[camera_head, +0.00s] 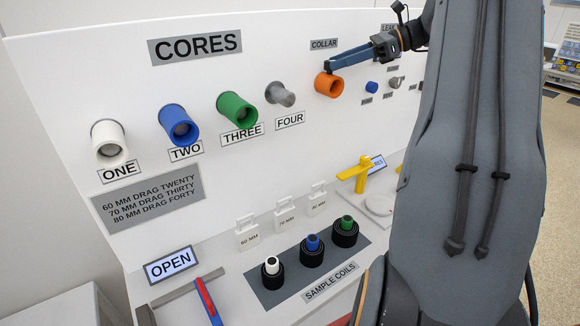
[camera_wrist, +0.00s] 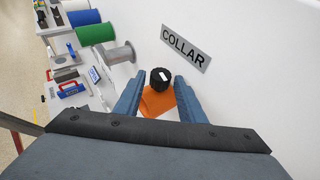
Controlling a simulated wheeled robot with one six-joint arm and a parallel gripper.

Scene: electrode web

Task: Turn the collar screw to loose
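The collar screw (camera_wrist: 162,78) is a black knurled knob with a white mark, seen in the wrist view. It sits on the orange collar (camera_wrist: 158,104), which also shows in the head view (camera_head: 329,86) below the COLLAR label (camera_head: 323,44). My gripper (camera_wrist: 160,75) has its two blue fingers on either side of the knob, with a small gap showing at each side. In the head view my gripper (camera_head: 329,66) reaches in from the right, just above the orange collar, and its fingers hide the screw there.
White, blue, green and grey cores stick out of the white panel left of the collar; the grey one (camera_head: 280,94) is nearest. A small blue knob (camera_head: 372,86) is to the right. A yellow handle (camera_head: 356,174) and sample coils (camera_head: 312,251) are below.

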